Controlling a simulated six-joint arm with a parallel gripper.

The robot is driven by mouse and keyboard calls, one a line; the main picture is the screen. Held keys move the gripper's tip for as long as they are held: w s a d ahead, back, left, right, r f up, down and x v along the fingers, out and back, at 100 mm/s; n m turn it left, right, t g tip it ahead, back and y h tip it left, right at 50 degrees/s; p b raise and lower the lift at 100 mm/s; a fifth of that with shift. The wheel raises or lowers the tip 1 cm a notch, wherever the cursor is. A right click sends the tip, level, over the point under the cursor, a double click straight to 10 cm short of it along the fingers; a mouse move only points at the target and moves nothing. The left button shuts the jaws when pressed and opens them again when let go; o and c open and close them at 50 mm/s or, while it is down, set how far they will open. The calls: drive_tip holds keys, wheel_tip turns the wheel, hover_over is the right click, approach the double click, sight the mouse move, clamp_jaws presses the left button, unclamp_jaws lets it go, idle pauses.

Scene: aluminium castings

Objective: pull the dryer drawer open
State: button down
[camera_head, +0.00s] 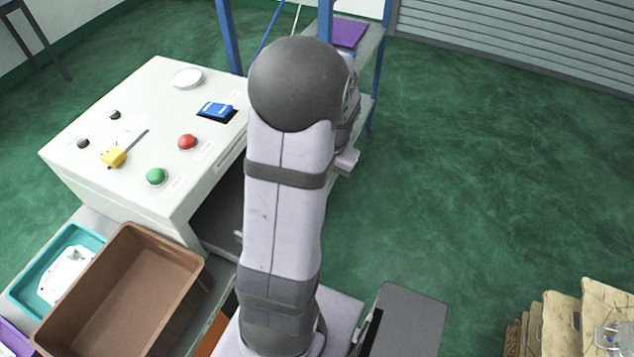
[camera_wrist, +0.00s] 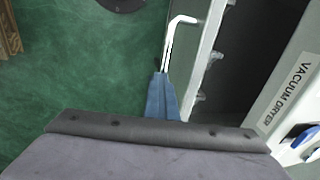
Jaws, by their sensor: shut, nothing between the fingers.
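The dryer (camera_head: 150,135) is a pale cabinet with buttons on top, left of my arm in the head view. Its "VACUUM DRYER" label (camera_wrist: 293,90) shows at the right of the wrist view. The drawer's pale front edge (camera_wrist: 207,45) stands away from the dryer face, with a dark interior between, so the drawer looks open. A white bent handle (camera_wrist: 170,42) is on its outer side. My gripper (camera_wrist: 161,78) has blue fingers, shut and empty, overlapping the handle's near end; contact is unclear. In the head view my arm hides the drawer front and fingers.
A brown bin (camera_head: 125,290) and a teal tray (camera_head: 40,270) stand in front of the dryer. A blue-framed rack (camera_head: 230,35) is behind.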

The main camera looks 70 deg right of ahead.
drive_tip(key=shift+s+a+f, duration=0.1)
drive_tip(key=shift+a+f, duration=0.25)
drive_tip(key=shift+f, duration=0.25)
drive_tip(key=c, duration=2)
unclamp_jaws()
drive_tip(key=shift+c, duration=0.2)
drive_tip(key=shift+o, duration=1.1)
drive_tip(key=shift+d, duration=0.15)
wheel_tip(320, 180, up, 9)
drive_tip(key=s+p, duration=0.1)
drive_tip(key=p, duration=0.6)
drive_tip(key=shift+d, duration=0.35)
drive_tip(key=shift+s, duration=0.1)
